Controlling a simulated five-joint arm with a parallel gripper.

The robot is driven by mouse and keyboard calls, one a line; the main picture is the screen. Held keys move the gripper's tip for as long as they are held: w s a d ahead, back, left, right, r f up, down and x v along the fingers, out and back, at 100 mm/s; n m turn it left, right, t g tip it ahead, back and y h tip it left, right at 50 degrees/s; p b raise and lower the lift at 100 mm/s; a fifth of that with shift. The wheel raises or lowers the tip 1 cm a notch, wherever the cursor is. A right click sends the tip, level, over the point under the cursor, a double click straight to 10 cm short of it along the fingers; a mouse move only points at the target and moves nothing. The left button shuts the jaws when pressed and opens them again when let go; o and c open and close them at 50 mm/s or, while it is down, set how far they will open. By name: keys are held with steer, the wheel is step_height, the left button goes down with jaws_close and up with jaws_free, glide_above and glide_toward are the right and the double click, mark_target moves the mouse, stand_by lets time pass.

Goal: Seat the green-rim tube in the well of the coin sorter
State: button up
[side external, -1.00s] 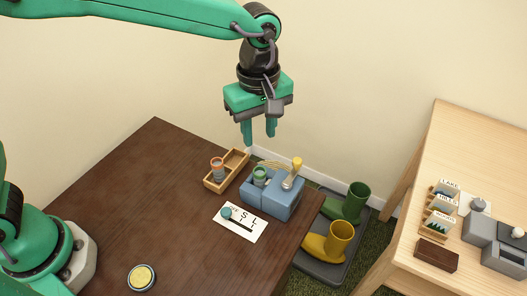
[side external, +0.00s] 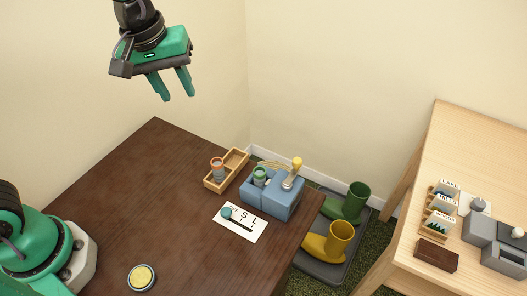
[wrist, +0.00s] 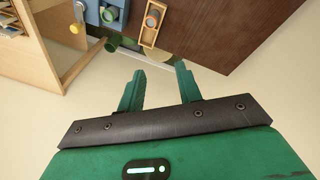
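The green-rim tube (side external: 260,174) stands upright at the left part of the blue coin sorter (side external: 282,207), its lower part hidden by the sorter body. It looks to be in the well, but I cannot tell how deep it sits. In the wrist view the tube (wrist: 108,14) and the sorter (wrist: 121,20) show at the top edge. My gripper (side external: 177,94) is open and empty, high above the back of the dark table and well away from the sorter. Its two green fingers (wrist: 160,75) are apart with nothing between them.
A wooden tray (side external: 239,163) left of the sorter holds an orange-rim tube (side external: 217,165). A yellow-topped lever (side external: 296,165) rises from the sorter. A card (side external: 247,231) lies in front. Green and yellow boots stand on a floor tray (side external: 312,269). The table's left is mostly clear.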

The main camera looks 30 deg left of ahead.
steer(key=s+a+m+t, duration=0.3)
steer(key=s+a+m, duration=0.3)
steer(key=s+a, duration=0.5)
steer(key=shift+s+a+f+m+y, duration=0.3)
steer(key=shift+s+a+f+y, duration=0.05)
steer(key=shift+a+f+y, duration=0.1)
